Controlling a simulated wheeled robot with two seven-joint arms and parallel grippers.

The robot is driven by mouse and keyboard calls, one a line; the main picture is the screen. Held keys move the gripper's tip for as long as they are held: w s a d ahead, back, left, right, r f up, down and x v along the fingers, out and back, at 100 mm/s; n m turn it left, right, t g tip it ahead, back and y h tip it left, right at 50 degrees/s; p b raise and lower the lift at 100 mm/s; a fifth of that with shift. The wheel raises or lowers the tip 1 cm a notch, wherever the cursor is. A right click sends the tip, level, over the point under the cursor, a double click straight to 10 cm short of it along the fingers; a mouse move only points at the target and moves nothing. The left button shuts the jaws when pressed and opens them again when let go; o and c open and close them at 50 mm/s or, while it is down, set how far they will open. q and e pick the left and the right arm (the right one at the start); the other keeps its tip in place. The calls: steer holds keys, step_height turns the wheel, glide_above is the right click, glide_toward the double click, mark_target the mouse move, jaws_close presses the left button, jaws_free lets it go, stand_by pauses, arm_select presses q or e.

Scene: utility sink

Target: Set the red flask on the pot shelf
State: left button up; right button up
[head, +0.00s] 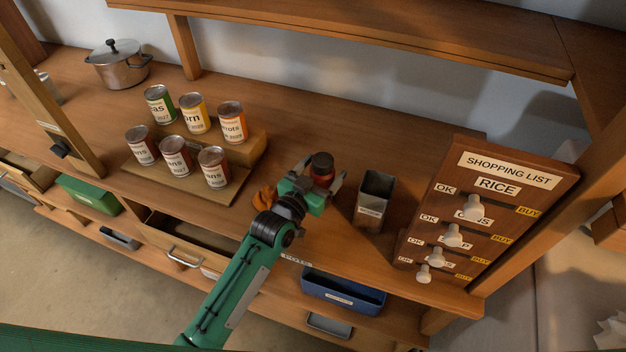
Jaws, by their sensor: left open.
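The red flask (321,174), with a dark round top, stands on the wooden counter right of the cans. My left gripper (319,172) reaches it from the front. Its fingers are open, one on each side of the flask; whether they touch it I cannot tell. The gripper's body hides the flask's lower part. A lidded metal pot (117,65) stands at the back left of the wooden surface. A small label (296,260) on the counter's front edge is too small to read surely, so I cannot tell which board is the pot shelf. My right gripper is out of view.
Several cans (195,114) stand on a stepped wooden rack left of my gripper. A small orange-brown object (264,197) lies beside the gripper. A dark metal container (374,201) and the shopping-list board (491,217) stand to the right. An upper shelf (370,38) overhangs the back.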

arm_select(q)
steer(key=b+v, duration=0.3)
steer(key=v, duration=0.9)
